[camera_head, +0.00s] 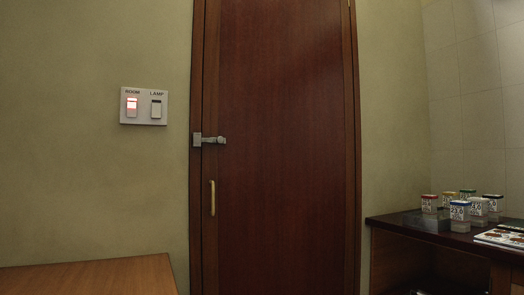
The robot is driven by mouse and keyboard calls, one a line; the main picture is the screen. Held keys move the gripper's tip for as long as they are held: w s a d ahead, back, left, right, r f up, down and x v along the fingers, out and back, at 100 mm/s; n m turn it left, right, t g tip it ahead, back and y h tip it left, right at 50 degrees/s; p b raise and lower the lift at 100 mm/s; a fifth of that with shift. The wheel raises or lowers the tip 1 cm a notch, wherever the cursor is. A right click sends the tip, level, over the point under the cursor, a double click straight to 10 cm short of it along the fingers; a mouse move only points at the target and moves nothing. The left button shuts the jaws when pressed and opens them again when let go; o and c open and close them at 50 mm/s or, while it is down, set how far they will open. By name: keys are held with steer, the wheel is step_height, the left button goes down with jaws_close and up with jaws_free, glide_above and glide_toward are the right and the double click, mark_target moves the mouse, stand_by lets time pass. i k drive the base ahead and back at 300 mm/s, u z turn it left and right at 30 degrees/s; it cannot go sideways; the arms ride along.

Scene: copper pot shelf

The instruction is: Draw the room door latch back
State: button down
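The room door (282,150) is dark reddish-brown wood and looks closed in its frame. The grey metal latch (209,140) sits on the door's left edge. Its plate is on the frame and its bar reaches to the right onto the door, ending in a small knob. A vertical brass handle (212,198) is on the door below the latch. My gripper is not in this view, so its place relative to the latch cannot be told.
A wall plate (144,106) left of the door has ROOM and LAMP switches; the ROOM one glows red. A wooden surface (95,277) is at lower left. A dark table (398,222) at right bears several jars (459,211) and a printed sheet (503,237).

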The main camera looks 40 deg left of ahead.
mark_target(221, 140)
steer(key=u, duration=0.25)
steer(key=i, duration=1.6)
steer(key=u, duration=1.45)
steer(key=i, duration=1.05)
steer(key=u, duration=0.65)
